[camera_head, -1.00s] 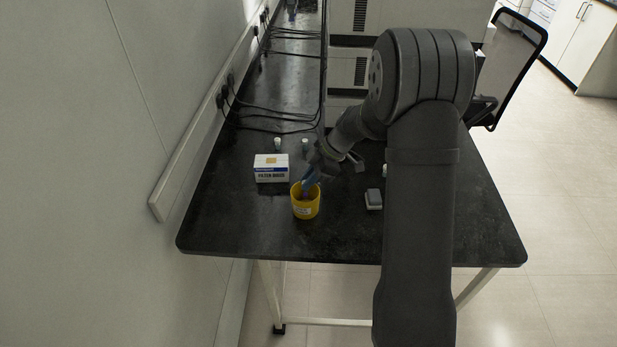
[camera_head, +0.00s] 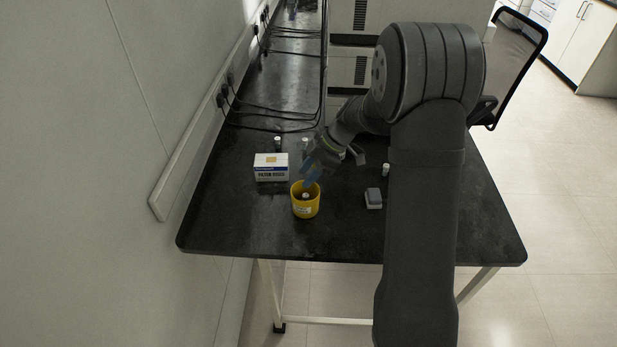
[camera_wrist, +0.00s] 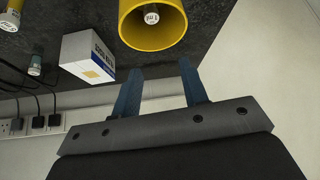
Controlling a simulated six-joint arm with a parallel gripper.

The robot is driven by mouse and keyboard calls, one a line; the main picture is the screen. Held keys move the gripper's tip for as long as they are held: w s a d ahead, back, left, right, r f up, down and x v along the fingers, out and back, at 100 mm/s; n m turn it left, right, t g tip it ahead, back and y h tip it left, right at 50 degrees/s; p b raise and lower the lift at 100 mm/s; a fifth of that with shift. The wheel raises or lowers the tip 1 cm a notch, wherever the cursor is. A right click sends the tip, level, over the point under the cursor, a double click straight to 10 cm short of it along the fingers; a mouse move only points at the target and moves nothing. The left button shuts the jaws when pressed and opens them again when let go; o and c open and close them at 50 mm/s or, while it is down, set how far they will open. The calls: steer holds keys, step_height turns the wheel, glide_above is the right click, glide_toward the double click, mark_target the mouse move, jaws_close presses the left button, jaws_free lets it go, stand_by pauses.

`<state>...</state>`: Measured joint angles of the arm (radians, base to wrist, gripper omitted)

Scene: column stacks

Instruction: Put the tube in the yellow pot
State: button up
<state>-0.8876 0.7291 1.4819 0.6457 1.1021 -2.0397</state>
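The yellow pot (camera_head: 305,207) stands upright on the black table, in front of the white box. In the wrist view the yellow pot (camera_wrist: 178,42) is at the top, its mouth facing the camera. A tube (camera_wrist: 151,17) with a pale round end is inside the pot; its end (camera_head: 306,195) also shows in the pot's mouth in the head view. My gripper (camera_head: 309,183) is just above and behind the pot's rim. In the wrist view my gripper (camera_wrist: 160,80) has its two blue fingers wide apart with nothing between them.
A white box (camera_head: 271,167) lies behind the pot. Small vials stand behind it (camera_head: 277,144), near my gripper (camera_head: 305,145) and to the right (camera_head: 386,170). A small grey-and-white block (camera_head: 374,198) lies right of the pot. Cables (camera_head: 270,118) run along the back. The table's front is clear.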

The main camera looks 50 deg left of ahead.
steer(key=shift+r, duration=2.4)
steer(key=shift+o, duration=0.2)
steer(key=shift+o, duration=0.4)
